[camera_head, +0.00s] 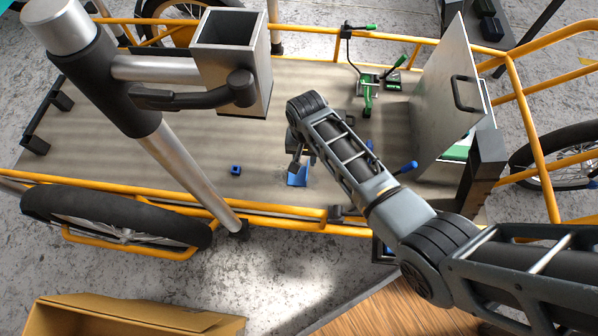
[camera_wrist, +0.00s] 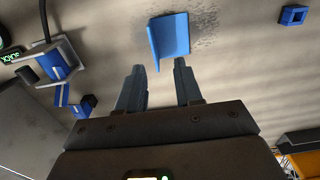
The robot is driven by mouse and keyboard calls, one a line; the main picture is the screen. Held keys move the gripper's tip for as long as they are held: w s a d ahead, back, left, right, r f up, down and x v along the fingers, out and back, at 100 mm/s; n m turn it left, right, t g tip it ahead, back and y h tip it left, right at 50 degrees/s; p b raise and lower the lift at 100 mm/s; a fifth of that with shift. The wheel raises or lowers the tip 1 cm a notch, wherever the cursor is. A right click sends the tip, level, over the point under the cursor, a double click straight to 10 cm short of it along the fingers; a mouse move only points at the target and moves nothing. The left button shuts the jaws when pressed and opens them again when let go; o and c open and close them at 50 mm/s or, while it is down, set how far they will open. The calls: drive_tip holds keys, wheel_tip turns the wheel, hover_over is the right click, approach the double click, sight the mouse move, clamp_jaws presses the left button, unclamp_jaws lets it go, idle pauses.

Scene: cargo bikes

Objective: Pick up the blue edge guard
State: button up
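The blue edge guard (camera_head: 298,175) is an angled blue piece lying on the cargo bed near its front rail. In the wrist view the edge guard (camera_wrist: 171,36) lies just beyond my fingertips, with a dark speckled shadow patch around it. My gripper (camera_head: 297,160) reaches down over the guard in the head view, partly hidden by my arm. In the wrist view my gripper (camera_wrist: 158,66) is open, its two fingers apart with nothing between them. The fingertips look close to the guard's near end; I cannot tell whether they touch it.
A small blue square ring (camera_head: 236,170) lies left of the guard. A blue-handled tool (camera_head: 406,167) and green-handled clamps (camera_head: 367,95) are to the right. An upright panel (camera_head: 447,95) stands at the bed's right end. An orange rail (camera_head: 270,222) runs along the front. The bed's left part is mostly clear.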

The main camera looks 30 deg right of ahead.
sight(300, 179)
wheel_tip(300, 179, down, 2)
drive_tip(key=shift+f+b, duration=0.25)
drive_tip(key=shift+b, duration=0.1)
drive_tip(key=f+b, duration=0.1)
drive_tip(key=f, duration=0.1)
drive_tip(key=s+f+b, duration=0.1)
drive_tip(key=f, duration=0.2)
drive_tip(key=shift+d, duration=0.15)
drive_tip(key=shift+r, duration=0.1)
clamp_jaws()
